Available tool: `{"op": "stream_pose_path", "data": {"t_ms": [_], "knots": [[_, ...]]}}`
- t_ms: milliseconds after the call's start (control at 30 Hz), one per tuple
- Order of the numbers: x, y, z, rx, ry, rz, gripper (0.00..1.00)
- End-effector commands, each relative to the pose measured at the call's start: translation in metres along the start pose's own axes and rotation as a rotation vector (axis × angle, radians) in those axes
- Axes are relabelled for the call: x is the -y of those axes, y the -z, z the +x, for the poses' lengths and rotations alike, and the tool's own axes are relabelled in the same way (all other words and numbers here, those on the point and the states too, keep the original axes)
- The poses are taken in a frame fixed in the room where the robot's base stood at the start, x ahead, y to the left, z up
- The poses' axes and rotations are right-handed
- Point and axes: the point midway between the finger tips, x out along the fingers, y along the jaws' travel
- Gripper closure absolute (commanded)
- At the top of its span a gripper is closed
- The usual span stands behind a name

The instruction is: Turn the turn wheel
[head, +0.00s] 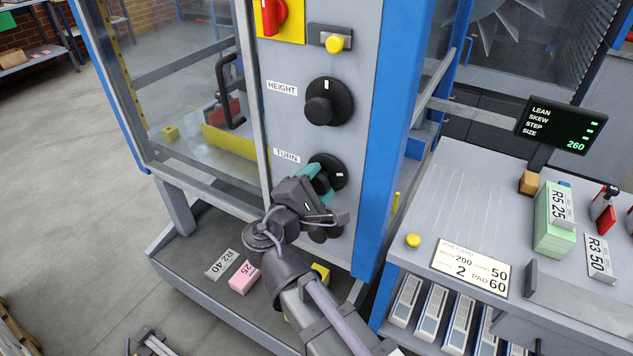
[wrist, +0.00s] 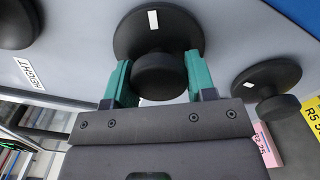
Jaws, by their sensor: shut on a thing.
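The turn wheel (head: 340,170) is a black disc with a round knob on the grey panel, under the TURN label (head: 287,156). Its white mark sits to the right in the head view. In the wrist view the turn wheel (wrist: 128,38) fills the top middle, its knob (wrist: 160,78) between the green fingers. My gripper (head: 317,180) is shut on that knob, one finger on each side; it also shows in the wrist view (wrist: 160,84). In the head view my gripper hides the lower left of the wheel.
The height wheel (head: 343,100) is just above, and another black wheel (wrist: 268,78) is just below, partly hidden by my arm. A display (head: 560,125) reads size 260. A job card (head: 470,268) lies on the right bench.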

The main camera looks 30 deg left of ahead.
Motion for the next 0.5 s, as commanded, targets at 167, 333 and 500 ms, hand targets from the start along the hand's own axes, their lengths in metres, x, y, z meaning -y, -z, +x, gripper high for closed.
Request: {"op": "stream_pose_path", "data": {"t_ms": [167, 333, 500], "knots": [[0.0010, -0.0001, -0.0001, 0.000, 0.000, -0.163, 0.73], [0.0017, -0.0003, -0.0001, 0.000, 0.000, -0.323, 0.73], [0.0023, -0.0006, 0.0000, 0.000, 0.000, -0.468, 0.73]]}}
